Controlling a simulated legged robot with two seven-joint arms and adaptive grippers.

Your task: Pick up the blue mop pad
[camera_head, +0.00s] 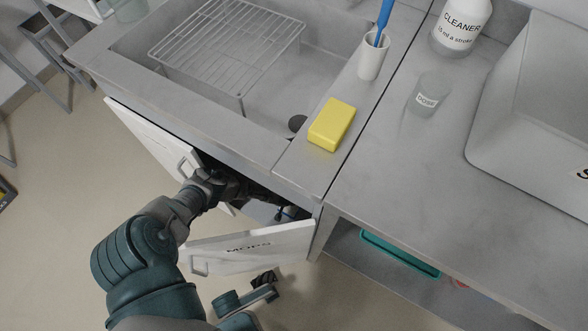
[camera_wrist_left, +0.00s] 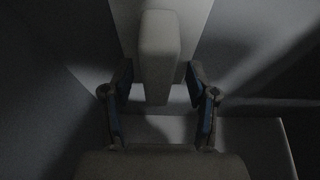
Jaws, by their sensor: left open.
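My left gripper reaches through the open cabinet front under the sink in the head view; its fingers are largely hidden there. In the left wrist view the left gripper (camera_wrist_left: 158,75) is open, with one finger on each side of a pale, rounded block (camera_wrist_left: 160,45). The picture is dark, and I cannot tell what the block is or whether the fingers touch it. I cannot make out a blue mop pad in either view; most of the cabinet's inside is hidden by my arm, the counter and the doors.
A white door marked MOPS (camera_head: 255,248) stands open beside my forearm. Another white door (camera_head: 150,148) is open on the other side. Above are the counter edge, a yellow sponge (camera_head: 332,124), a white cup (camera_head: 373,57) and a cleaner bottle (camera_head: 462,25). A teal tray (camera_head: 398,254) sits under the right counter.

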